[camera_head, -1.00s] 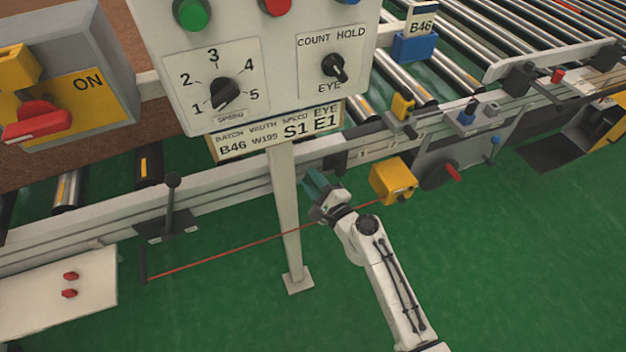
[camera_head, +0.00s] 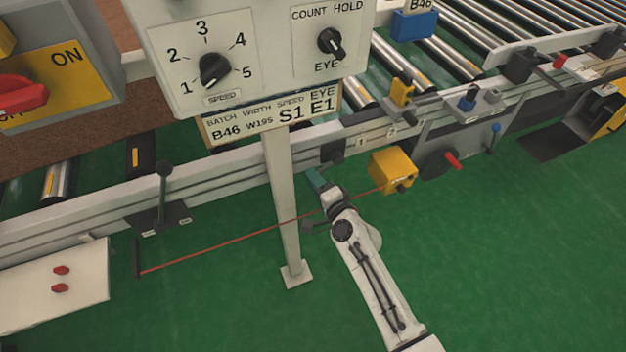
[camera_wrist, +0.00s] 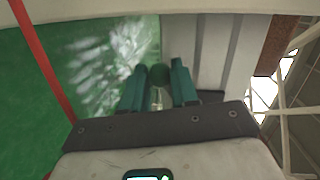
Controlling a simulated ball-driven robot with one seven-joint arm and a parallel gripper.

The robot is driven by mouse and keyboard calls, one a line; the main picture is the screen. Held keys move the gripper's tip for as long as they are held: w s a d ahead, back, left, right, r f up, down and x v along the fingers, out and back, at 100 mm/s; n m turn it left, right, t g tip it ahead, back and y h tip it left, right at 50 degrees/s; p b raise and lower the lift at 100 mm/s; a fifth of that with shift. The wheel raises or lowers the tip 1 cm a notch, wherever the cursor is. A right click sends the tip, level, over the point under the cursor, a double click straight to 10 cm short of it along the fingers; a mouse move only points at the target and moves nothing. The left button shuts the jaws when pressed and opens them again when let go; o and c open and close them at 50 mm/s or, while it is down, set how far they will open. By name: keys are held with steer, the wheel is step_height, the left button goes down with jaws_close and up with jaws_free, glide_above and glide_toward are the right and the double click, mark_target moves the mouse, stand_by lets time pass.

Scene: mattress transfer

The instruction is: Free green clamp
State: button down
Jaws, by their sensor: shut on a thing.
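My gripper (camera_head: 316,180) is at the front side of the conveyor rail, just right of the panel post. In the wrist view its two teal fingers (camera_wrist: 159,85) stand on either side of a dark green round knob (camera_wrist: 158,75) with a pale stem below it. The fingers are shut on this knob, which I take to be the green clamp's. In the head view the clamp cannot be made out; the gripper and wrist may hide it.
A red cord (camera_head: 225,246) runs from a post at left to the yellow box (camera_head: 393,170), passing by my wrist. The control panel's post (camera_head: 284,205) stands close left. A black lever (camera_head: 163,190) is farther left. The green floor in front is clear.

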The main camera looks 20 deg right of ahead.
steer(key=shift+d+f, duration=0.1)
steer(key=shift+f, duration=0.1)
stand_by(0.4)
steer(key=c, duration=0.8)
jaws_free()
steer(key=shift+c, duration=0.2)
steer(key=shift+s, duration=0.1)
steer(key=s+d+r+p, duration=0.1)
steer(key=s, duration=0.9)
steer(key=shift+s+d+r, duration=0.2)
